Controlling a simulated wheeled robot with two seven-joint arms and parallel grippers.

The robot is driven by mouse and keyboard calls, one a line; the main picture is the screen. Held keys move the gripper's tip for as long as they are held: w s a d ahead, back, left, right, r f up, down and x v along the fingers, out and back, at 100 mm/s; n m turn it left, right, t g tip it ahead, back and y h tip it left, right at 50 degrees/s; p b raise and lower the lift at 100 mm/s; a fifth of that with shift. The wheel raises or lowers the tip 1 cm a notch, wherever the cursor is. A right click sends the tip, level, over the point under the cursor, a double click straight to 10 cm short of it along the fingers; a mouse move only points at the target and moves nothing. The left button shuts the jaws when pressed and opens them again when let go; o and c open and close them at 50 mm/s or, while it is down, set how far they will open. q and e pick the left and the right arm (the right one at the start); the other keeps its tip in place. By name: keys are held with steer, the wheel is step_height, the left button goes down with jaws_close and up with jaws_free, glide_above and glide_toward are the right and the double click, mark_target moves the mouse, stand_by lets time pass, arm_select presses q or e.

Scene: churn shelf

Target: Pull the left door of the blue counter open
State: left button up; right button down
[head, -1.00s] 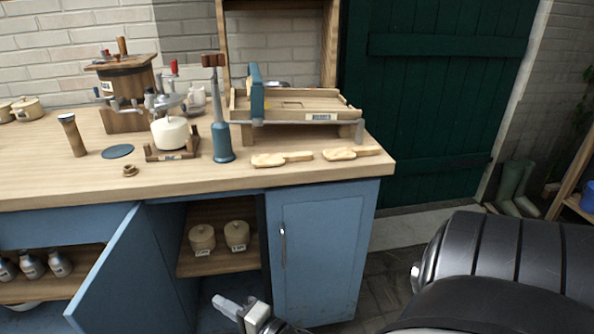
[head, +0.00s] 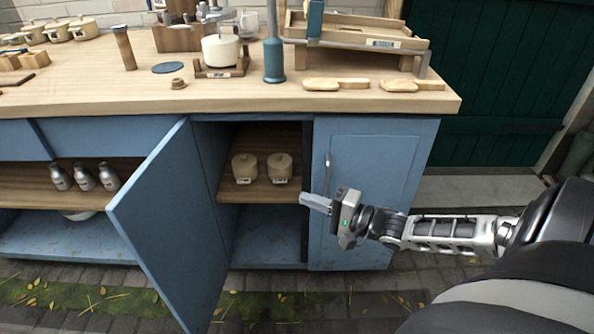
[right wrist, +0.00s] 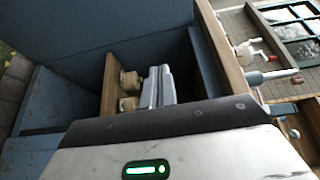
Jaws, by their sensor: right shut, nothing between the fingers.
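The blue counter (head: 85,132) has its left door (head: 172,222) standing wide open, swung out toward me. Its handle is not visible. The right door (head: 370,185) is closed and has a slim upright metal handle (head: 327,174). My right gripper (head: 318,203) is shut and empty, in front of the right edge of the opening, near the right door's handle and apart from the left door. In the right wrist view its closed fingers (right wrist: 155,88) point toward the open compartment. My left gripper is not in view.
Two lidded pots (head: 245,168) stand on the shelf inside. Silver bottles (head: 84,177) stand on an open shelf at left. The wooden worktop (head: 230,97) carries a blue plunger-like tool (head: 274,62), a wooden tray and two paddles. The paved floor in front is clear.

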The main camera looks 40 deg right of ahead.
steer(key=s+a+f+n+g, duration=0.1)
steer(key=s+a+f+n, duration=0.15)
steer(key=a, duration=0.55)
steer(key=s+a+f+n+g, duration=0.2)
steer(key=s+a+n, duration=0.2)
steer(key=a, duration=0.5)
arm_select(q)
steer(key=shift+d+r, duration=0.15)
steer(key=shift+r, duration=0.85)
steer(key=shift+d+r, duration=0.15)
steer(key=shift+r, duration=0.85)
arm_select(e)
steer(key=s+a+r+n+g+h, duration=0.2)
steer(key=s+a+r+n, duration=0.2)
steer(key=n, duration=0.5)
steer(key=shift+s+a+h, duration=0.4)
steer(key=shift+s+a, duration=0.8)
steer(key=shift+a, duration=0.25)
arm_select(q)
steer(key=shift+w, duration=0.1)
arm_select(e)
steer(key=shift+d+r, duration=0.1)
